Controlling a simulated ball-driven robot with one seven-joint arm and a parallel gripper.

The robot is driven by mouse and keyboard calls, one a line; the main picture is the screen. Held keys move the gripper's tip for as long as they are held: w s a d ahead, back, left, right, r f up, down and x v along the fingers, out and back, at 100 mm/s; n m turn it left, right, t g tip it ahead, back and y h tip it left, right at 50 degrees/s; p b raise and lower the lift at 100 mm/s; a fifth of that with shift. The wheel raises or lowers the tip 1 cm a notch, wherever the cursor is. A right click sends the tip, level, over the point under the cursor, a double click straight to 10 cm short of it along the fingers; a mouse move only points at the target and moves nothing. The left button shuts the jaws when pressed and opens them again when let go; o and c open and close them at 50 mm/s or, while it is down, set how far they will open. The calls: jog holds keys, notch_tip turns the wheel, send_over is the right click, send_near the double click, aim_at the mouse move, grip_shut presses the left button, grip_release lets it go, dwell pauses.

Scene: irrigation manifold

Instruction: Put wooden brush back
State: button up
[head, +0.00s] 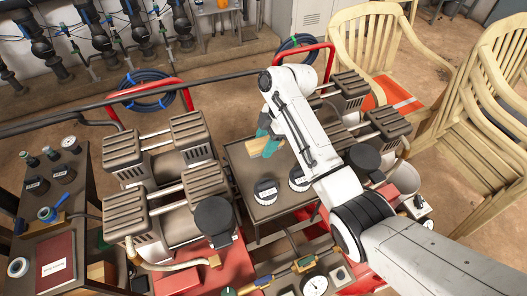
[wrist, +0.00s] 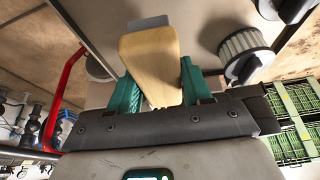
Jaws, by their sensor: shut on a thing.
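My gripper (head: 266,137) has teal fingers and is shut on the wooden brush (head: 256,147). In the head view they are over the far left part of a small grey table (head: 236,163). In the wrist view the brush's pale wooden body (wrist: 150,62) stands between the teal fingers of my gripper (wrist: 160,88), its wide end toward the top. A grey surface lies beyond it. The bristles do not show clearly. I cannot tell whether the brush touches the table.
A side table (head: 78,205) at left holds jars, tape and a dark red book (head: 55,261).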

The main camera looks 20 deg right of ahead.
jog(key=shift+w+a+f, duration=0.15)
jog(key=shift+w+f, duration=0.15)
jog(key=shift+f, duration=1.6)
jog(key=shift+f, duration=0.15)
jog(key=o, duration=1)
jog(key=v, duration=1.2)
